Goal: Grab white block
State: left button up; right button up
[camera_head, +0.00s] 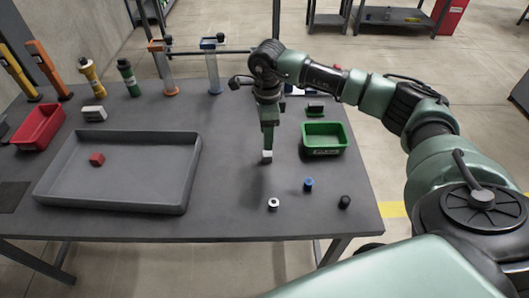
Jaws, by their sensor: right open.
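A small white block (267,157) shows right at the lower tip of my right gripper (268,149), near the middle of the table. The gripper points straight down over it, with its fingers seen nearly edge-on. The jaws are open, and the upper part of the block is hidden behind the fingers. I cannot tell whether the fingers touch the block or whether it rests on the table. My left gripper is not in view.
A grey tray (118,204) holding a red block (97,159) lies left. A green bin (324,150) stands right. A white ring-like piece (273,204), a blue piece (308,184) and a black piece (344,202) stand in front. A red bin (38,127) is far left.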

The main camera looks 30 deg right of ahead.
aim_at(267, 153)
jog(key=shift+s+d+f, duration=0.1)
jog(key=shift+d+f, duration=0.05)
jog(key=shift+f, duration=0.25)
jog(key=f, duration=0.1)
jog(key=f+p, duration=0.1)
jog(key=f, duration=0.1)
jog(key=f+p, duration=0.1)
jog(key=f, duration=0.1)
jog(key=shift+s+a+f, duration=0.25)
jog(key=shift+s+a, duration=0.1)
jog(key=shift+f, duration=0.6)
grip_shut()
